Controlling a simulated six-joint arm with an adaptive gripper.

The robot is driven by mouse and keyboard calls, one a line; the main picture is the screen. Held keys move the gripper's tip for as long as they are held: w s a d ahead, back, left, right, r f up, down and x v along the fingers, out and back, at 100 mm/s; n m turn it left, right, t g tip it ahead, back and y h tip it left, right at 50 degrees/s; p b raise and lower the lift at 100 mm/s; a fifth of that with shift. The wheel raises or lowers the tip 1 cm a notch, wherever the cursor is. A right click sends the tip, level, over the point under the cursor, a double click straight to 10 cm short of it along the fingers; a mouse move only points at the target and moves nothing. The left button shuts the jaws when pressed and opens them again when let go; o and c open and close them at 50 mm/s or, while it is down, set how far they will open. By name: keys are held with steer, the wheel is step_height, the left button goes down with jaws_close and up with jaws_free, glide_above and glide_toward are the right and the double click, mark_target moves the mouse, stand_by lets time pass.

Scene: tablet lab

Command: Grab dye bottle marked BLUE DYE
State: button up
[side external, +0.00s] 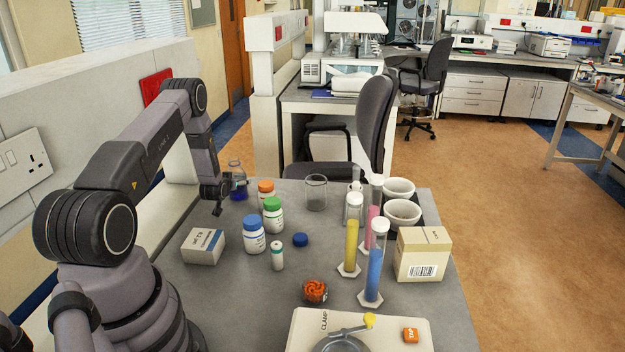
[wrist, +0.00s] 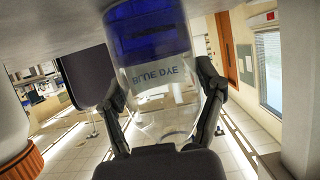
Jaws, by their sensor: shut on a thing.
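The clear glass bottle of blue dye (side external: 238,184) is at the far left part of the bench, upright, with blue liquid in its lower part. In the wrist view the bottle (wrist: 155,80) fills the middle, its "BLUE DYE" lettering readable and the picture upside down. My gripper (side external: 222,194) is at the bottle's near left side. In the wrist view my gripper (wrist: 162,98) has one finger on each side of the bottle, shut on it. I cannot tell whether the bottle's base touches the bench.
White bottles with orange (side external: 266,187), green (side external: 273,216) and blue (side external: 254,235) caps stand close right and in front. A small box (side external: 203,246) lies nearer me. A beaker (side external: 316,192), cylinders (side external: 374,262) and a carton (side external: 423,254) stand farther right.

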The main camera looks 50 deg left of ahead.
steer(key=shift+r, duration=0.2)
steer(key=shift+r, duration=0.75)
steer(key=s+d+r, duration=0.1)
steer(key=r, duration=0.1)
steer(key=s+d+r, duration=0.1)
steer(key=r, duration=0.2)
steer(key=s+d+r, duration=0.1)
steer(key=r, duration=0.1)
steer(key=shift+s+d+r, duration=0.15)
steer(key=shift+d, duration=0.2)
glide_toward(233, 161)
steer(key=shift+v, duration=1.7)
steer(key=shift+r, duration=0.15)
